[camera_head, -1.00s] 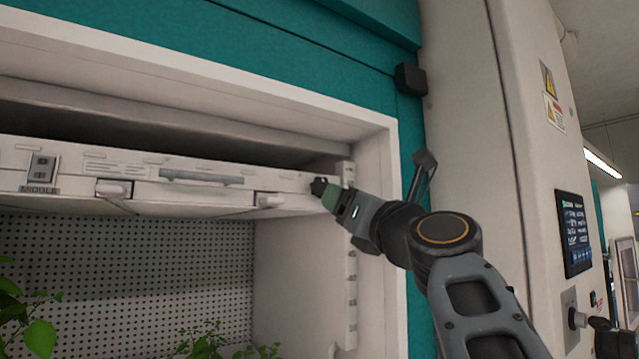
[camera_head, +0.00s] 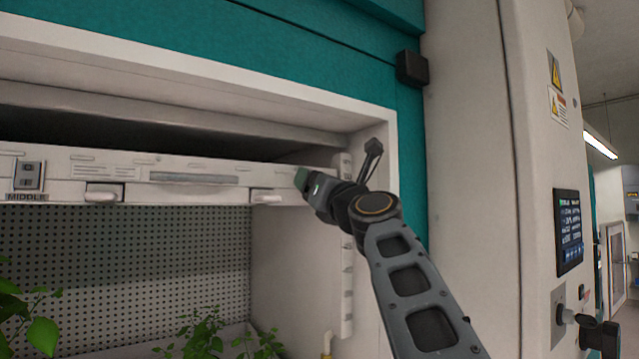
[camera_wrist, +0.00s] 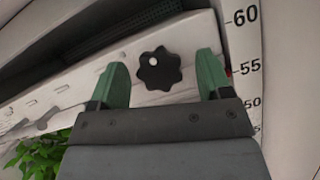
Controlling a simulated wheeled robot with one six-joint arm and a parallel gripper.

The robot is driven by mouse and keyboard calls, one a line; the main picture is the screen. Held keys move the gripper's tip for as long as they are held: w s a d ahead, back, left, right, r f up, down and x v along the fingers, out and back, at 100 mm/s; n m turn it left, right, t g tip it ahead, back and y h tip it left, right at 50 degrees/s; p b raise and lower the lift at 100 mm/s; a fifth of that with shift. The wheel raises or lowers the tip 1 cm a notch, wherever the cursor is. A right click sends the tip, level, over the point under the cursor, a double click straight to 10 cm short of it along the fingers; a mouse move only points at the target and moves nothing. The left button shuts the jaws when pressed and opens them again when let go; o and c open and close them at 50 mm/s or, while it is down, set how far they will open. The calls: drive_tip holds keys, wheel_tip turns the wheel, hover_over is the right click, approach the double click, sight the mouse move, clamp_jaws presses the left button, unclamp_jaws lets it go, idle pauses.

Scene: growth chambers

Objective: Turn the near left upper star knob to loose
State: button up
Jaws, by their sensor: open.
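The panel carries a MIDDLE switch (camera_head: 29,176), a grey bar handle (camera_head: 194,179) and white latches (camera_head: 103,192). A scale post (camera_wrist: 243,70) stands right of the knob. Green plants (camera_head: 205,338) are below. The chamber's right frame is beside my arm.

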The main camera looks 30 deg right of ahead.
drive_tip(key=c, duration=0.9)
drive_tip(key=shift+n+y+b, duration=0.3)
drive_tip(key=shift+n+y, duration=0.1)
drive_tip(key=shift+n, duration=0.1)
drive_tip(key=n+g+y, duration=0.2)
drive_tip(key=n, duration=0.5)
drive_tip(key=n+g+y, duration=0.1)
drive_tip(key=n+y, duration=0.2)
drive_tip(key=n, duration=0.5)
drive_tip(key=n+g+y, duration=0.2)
drive_tip(key=n, duration=0.5)
drive_tip(key=shift+d+r+n+g+y+p, duration=0.15)
drive_tip(key=shift+d+n+g+y+p, duration=0.15)
drive_tip(key=shift+y, duration=0.1)
drive_tip(key=shift+n, duration=0.3)
